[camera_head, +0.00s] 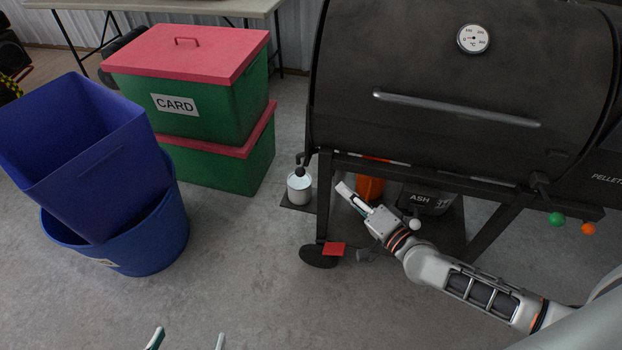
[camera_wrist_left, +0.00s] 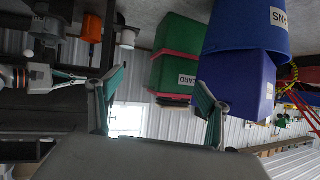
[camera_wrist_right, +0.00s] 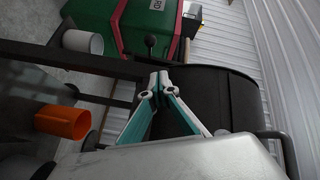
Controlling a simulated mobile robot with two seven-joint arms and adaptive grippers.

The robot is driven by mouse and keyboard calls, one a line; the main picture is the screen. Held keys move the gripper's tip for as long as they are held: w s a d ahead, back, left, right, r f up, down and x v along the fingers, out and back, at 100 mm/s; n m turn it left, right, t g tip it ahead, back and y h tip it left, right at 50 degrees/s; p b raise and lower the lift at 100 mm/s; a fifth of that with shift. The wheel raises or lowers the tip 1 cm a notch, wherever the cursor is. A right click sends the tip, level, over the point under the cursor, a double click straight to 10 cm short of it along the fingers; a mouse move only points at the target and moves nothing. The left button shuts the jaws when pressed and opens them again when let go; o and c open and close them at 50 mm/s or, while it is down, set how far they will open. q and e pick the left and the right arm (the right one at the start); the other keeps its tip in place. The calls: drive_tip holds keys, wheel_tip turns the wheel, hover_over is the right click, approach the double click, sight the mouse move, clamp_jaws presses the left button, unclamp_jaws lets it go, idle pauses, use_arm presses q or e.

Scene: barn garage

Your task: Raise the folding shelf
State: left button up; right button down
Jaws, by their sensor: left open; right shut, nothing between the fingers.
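The black barrel grill (camera_head: 450,85) stands at the right in the head view, on a dark frame with a front rail (camera_head: 450,181). I cannot make out the folding shelf as a separate panel. My right gripper (camera_head: 347,192) is shut and empty, in front of the frame below the rail's left part. In the right wrist view its closed fingertips (camera_wrist_right: 158,78) appear by the end of a dark bar (camera_wrist_right: 75,60); contact cannot be told. My left gripper (camera_head: 188,342) is open and empty at the bottom edge, far from the grill. It also shows open in the left wrist view (camera_wrist_left: 160,82).
Green boxes with red lids (camera_head: 190,95) and blue bins (camera_head: 90,160) stand left. The floor (camera_head: 240,270) between is clear.

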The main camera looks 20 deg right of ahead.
use_arm(q)
drive_tip(key=s+a+f+g+b, duration=0.1)
drive_tip(key=s+a+f, duration=0.2)
drive_tip(key=f, duration=0.2)
drive_tip(key=shift+s+f+y, duration=0.15)
drive_tip(key=shift+s+y, duration=0.05)
drive_tip(key=shift+y, duration=0.2)
use_arm(e)
drive_tip(key=w+a+f+m, duration=0.1)
drive_tip(key=w+a, duration=0.1)
drive_tip(key=w, duration=0.3)
drive_tip(key=w+a+f+m+g, duration=0.1)
drive_tip(key=w+a+f, duration=0.1)
drive_tip(key=w, duration=0.3)
drive_tip(key=shift+a+m+y, duration=0.4)
drive_tip(key=shift+a, duration=0.1)
drive_tip(key=shift+s, duration=0.1)
